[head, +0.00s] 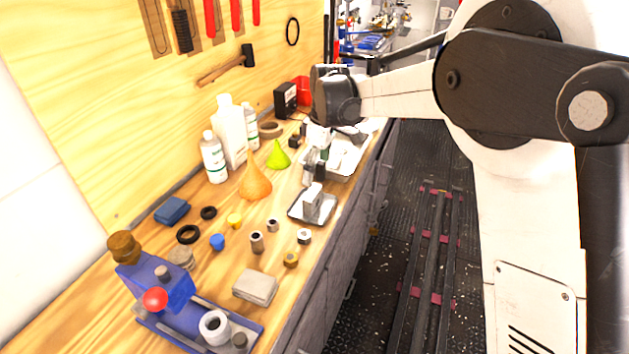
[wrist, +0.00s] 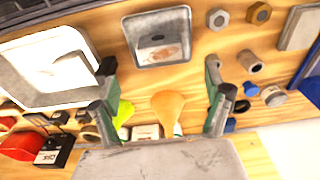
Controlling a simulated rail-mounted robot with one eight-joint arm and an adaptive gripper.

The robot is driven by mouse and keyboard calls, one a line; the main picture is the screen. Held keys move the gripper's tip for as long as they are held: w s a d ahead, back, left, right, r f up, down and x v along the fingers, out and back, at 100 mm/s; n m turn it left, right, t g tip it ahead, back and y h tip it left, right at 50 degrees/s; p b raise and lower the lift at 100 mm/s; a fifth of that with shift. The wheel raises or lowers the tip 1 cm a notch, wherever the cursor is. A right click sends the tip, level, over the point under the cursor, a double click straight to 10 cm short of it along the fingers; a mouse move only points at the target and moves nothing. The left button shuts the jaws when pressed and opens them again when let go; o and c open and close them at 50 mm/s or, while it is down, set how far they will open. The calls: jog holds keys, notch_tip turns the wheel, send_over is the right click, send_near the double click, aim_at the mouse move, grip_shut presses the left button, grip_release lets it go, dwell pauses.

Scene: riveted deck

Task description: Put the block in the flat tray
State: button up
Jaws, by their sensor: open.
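A pale grey rectangular block (head: 255,287) lies on the bench near its front edge; a grey rectangular shape at the wrist view's right edge (wrist: 299,27) appears to be it. A small shallow metal tray (head: 296,214) stands farther along the bench and shows at the wrist view's top (wrist: 139,57). A pale blocky piece (head: 312,201) is in it; its exact shape is unclear. A larger pale tray (head: 345,174) lies beyond, also at the wrist view's left (wrist: 25,98). My gripper (wrist: 158,92) is open and empty above the bench, near the orange funnel (wrist: 168,105).
White bottles (head: 230,130), an orange funnel (head: 255,184) and a green cone (head: 278,156) stand towards the wall. Several nuts and rings lie around the middle. A blue vise-like tool (head: 175,290) occupies the near end. Bare wood shows between the small parts.

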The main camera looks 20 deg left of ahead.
jog(key=shift+d+r, duration=0.15)
jog(key=shift+r, duration=0.9)
jog(key=s+d+r+m+t, duration=0.1)
jog(key=s+d+r+m, duration=0.25)
jog(key=d, duration=0.45)
jog(key=s+d+r+m+t, duration=0.15)
jog(key=s+d+r, duration=0.25)
jog(key=d, duration=0.4)
jog(key=s+d+r+m+t, duration=0.1)
jog(key=s+d+r+m, duration=0.25)
jog(key=d, duration=0.35)
jog(key=s+d+f+m+t, duration=0.1)
jog(key=s+d+m, duration=0.3)
jog(key=s+d, duration=0.4)
jog(key=s+d+f+m+t+h, duration=0.1)
jog(key=s+d+f+m+t, duration=0.1)
jog(key=s+d, duration=0.6)
jog(key=s+f+m, duration=0.1)
jog(key=s+m, duration=0.1)
jog(key=s, duration=0.1)
jog(key=shift+d, duration=0.3)
